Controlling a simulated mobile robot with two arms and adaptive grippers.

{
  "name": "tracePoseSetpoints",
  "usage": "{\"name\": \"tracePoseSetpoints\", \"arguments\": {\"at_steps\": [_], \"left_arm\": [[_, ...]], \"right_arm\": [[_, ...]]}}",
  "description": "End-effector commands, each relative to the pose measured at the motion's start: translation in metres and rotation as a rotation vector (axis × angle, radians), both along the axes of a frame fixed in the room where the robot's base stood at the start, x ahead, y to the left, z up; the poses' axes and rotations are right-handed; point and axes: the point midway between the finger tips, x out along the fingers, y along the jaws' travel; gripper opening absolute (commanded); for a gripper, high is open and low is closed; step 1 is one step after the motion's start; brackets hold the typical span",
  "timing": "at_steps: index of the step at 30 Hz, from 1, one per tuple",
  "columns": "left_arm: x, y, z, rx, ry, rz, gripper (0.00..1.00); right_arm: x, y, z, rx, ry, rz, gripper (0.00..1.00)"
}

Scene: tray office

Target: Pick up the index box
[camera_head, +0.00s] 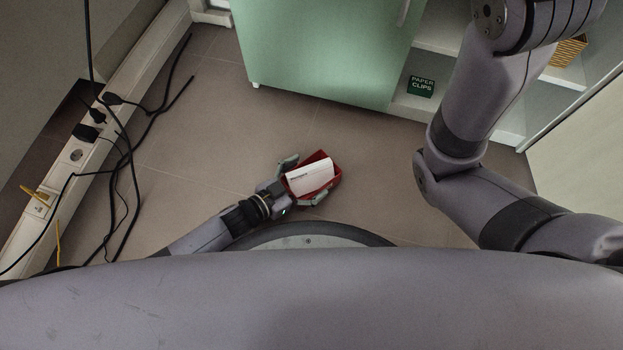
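The index box (331,164) is a small red open box with a white card (310,177) in it, in the middle of the head view over the tiled floor. My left gripper (305,177) reaches it from the lower left. One finger lies along its upper left side and the other along its lower right side. The fingers are spread about as wide as the box. From above I cannot tell whether they press on it or whether it rests on the floor. My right arm shows at the right, but its gripper is out of view.
A green cabinet (320,45) stands behind, with white shelves to its right holding a dark green paper clips box (420,87) and a yellow patterned container (569,51). Black cables (128,165) and a white socket strip (70,158) lie at the left. Floor around the box is clear.

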Motion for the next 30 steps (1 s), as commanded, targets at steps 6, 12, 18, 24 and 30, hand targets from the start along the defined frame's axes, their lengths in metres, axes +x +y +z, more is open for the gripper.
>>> {"name": "tracePoseSetpoints", "arguments": {"at_steps": [6, 12, 18, 24, 30], "left_arm": [[0.0, 0.0, 0.0, 0.0, 0.001, 0.0, 0.7], [0.0, 0.0, -0.001, 0.001, 0.001, 0.0, 0.57], [0.0, 0.0, 0.0, 0.0, -0.001, 0.0, 0.48], [0.0, 0.0, 0.001, 0.001, -0.001, 0.0, 0.48], [0.0, 0.0, 0.014, 0.0, -0.001, 0.0, 0.42]], "right_arm": [[0.0, 0.0, 0.0, 0.0, 0.0, 0.0, 0.4], [0.0, 0.0, 0.0, 0.0, -0.001, 0.0, 0.4], [0.0, 0.0, 0.0, 0.0, 0.0, 0.0, 0.4], [0.0, 0.0, 0.001, 0.0, 0.0, 0.0, 0.4], [0.001, 0.0, 0.01, 0.001, 0.002, 0.001, 0.4]]}}
